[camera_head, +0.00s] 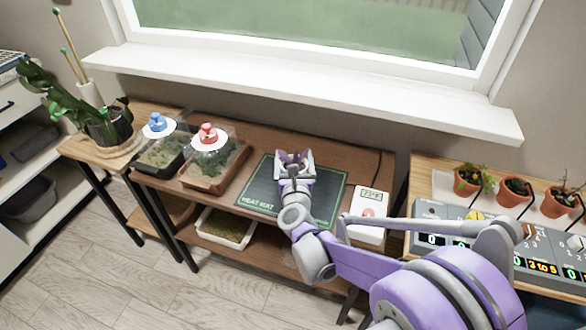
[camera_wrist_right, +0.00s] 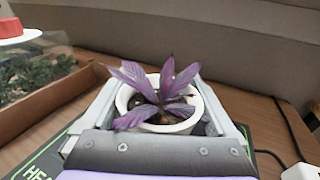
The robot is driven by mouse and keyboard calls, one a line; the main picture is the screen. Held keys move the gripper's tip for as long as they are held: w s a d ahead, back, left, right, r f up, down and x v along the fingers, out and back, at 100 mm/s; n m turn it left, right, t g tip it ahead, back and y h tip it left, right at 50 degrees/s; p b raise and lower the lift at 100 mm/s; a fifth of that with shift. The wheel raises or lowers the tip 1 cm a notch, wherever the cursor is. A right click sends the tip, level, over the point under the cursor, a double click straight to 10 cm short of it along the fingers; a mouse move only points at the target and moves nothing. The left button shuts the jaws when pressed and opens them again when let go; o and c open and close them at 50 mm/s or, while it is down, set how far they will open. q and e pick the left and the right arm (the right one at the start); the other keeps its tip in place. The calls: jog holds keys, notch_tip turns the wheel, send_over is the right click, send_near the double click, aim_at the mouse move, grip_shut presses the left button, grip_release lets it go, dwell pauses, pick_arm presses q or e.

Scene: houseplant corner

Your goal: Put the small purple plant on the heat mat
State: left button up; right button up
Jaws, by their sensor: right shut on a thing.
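The small purple plant (camera_head: 293,155) has pointed purple leaves and a round white pot. In the right wrist view the plant (camera_wrist_right: 160,95) stands upright between the two grey fingers. My right gripper (camera_head: 294,163) is shut on its pot. The gripper and plant are over the back middle part of the dark heat mat (camera_head: 257,192), which has a green border and lettering. I cannot tell whether the pot's bottom touches the mat, as the gripper hides it. My left gripper is not in view.
Left of the mat stand two trays of seedlings, one under a red-knobbed lid (camera_head: 208,137) and one under a blue-knobbed lid (camera_head: 157,126). A white controller (camera_head: 369,204) lies right of the mat. Potted plants (camera_head: 514,190) stand on the right table. The window sill (camera_head: 300,85) is behind.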

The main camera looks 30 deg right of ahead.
jog(key=shift+f+b, duration=0.4)
jog(key=shift+f, duration=1.05)
jog(key=shift+f, duration=0.1)
